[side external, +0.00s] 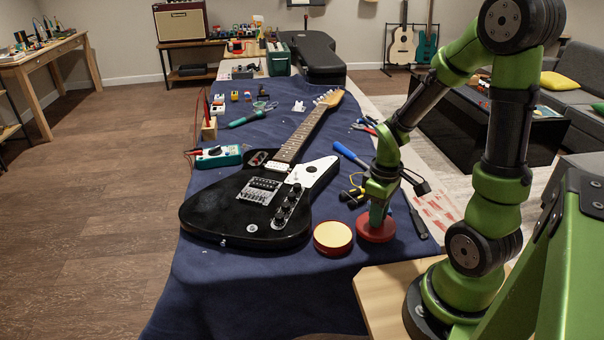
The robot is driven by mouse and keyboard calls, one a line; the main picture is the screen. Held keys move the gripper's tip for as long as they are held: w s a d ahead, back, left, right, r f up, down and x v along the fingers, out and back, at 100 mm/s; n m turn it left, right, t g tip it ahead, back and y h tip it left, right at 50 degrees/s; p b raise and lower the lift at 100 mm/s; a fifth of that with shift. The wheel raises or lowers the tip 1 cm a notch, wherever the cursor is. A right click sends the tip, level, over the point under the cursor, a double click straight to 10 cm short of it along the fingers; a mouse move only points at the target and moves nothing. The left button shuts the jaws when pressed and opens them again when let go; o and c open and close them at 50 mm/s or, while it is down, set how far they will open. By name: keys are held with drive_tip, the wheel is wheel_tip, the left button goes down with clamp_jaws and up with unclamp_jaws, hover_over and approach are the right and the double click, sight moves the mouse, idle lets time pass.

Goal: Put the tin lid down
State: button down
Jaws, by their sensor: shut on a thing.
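The round red tin lid (374,233) is at the right of the blue cloth, low over it or resting on it; I cannot tell which. My gripper (378,215) points down and is shut on the lid from above. The jaws and arm hide part of the lid's top. The open red tin (333,236), with a pale cream filling, stands upright just left of the lid.
A black electric guitar (245,215) lies left of the tin, its neck running to the back. A teal multimeter (219,156) is at left. The blue cloth (265,290) in front is clear.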

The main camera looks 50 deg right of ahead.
drive_tip(key=shift+f, duration=1.9)
drive_tip(key=shift+f, duration=0.1)
drive_tip(key=c, duration=1)
unclamp_jaws()
wheel_tip(320, 180, up, 12)
drive_tip(key=shift+w+a+r, duration=0.1)
drive_tip(key=shift+r, duration=0.05)
drive_tip(key=w+a+r+m+t+y, duration=0.1)
drive_tip(key=a+r+m+t, duration=0.1)
drive_tip(key=a+r, duration=0.3)
drive_tip(key=w+a+r+m+t+y, duration=0.1)
drive_tip(key=a+r+t, duration=0.4)
drive_tip(key=a, duration=0.5)
drive_tip(key=shift+a+r+m, duration=0.25)
drive_tip(key=shift+r+m, duration=0.25)
drive_tip(key=shift+r, duration=0.15)
